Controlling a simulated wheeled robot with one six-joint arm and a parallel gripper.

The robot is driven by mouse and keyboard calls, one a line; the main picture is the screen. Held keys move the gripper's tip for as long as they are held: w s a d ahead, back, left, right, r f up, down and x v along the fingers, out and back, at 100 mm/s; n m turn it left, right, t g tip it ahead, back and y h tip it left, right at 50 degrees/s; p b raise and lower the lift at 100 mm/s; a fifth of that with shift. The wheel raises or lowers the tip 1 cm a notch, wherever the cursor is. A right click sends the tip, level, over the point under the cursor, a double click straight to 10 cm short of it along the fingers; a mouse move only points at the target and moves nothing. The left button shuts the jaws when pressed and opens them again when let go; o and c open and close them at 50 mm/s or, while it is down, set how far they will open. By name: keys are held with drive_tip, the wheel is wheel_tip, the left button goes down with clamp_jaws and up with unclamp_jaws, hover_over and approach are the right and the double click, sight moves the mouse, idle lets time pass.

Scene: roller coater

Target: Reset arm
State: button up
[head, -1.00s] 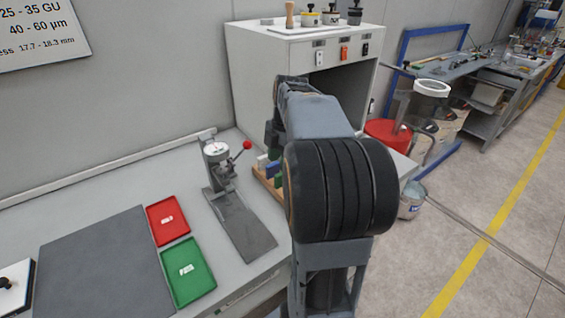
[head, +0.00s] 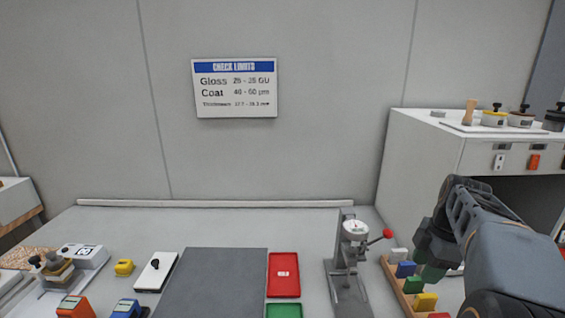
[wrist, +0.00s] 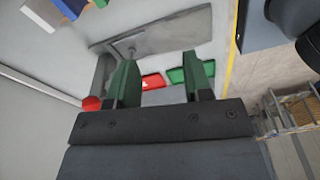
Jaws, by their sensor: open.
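My arm is at the right of the head view, folded in front of the grey cabinet. My gripper (wrist: 160,82) shows in the wrist view with its two green fingers apart and nothing between them. In the head view my gripper (head: 428,270) is partly hidden by my arm and hangs by the wooden rack of coloured blocks. The gauge stand (head: 352,245) with a dial and a red knob is just left of it. In the wrist view the red knob (wrist: 92,103) lies left of the fingers, and the stand's plate (wrist: 165,38) lies beyond them.
A red tray (head: 284,275) and a green tray (head: 284,311) lie beside a dark grey mat (head: 215,280). A wooden rack (head: 393,280) holds several blocks. The cabinet (head: 425,150) stands at the right. A limits sign (head: 235,88) hangs on the wall. The bench behind the mat is clear.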

drive_tip(key=s+a+f+m+t, duration=0.1)
drive_tip(key=s+a+f+m, duration=0.2)
drive_tip(key=a+m, duration=0.4)
drive_tip(key=s+a+f+m+t+h, duration=0.1)
drive_tip(key=s+a+f+m, duration=0.3)
drive_tip(key=a+m, duration=0.4)
drive_tip(key=a+t, duration=0.1)
drive_tip(key=a, duration=0.1)
drive_tip(key=shift+a+f+t+h, duration=0.25)
drive_tip(key=shift+a+t+h, duration=0.05)
drive_tip(key=shift+a, duration=0.1)
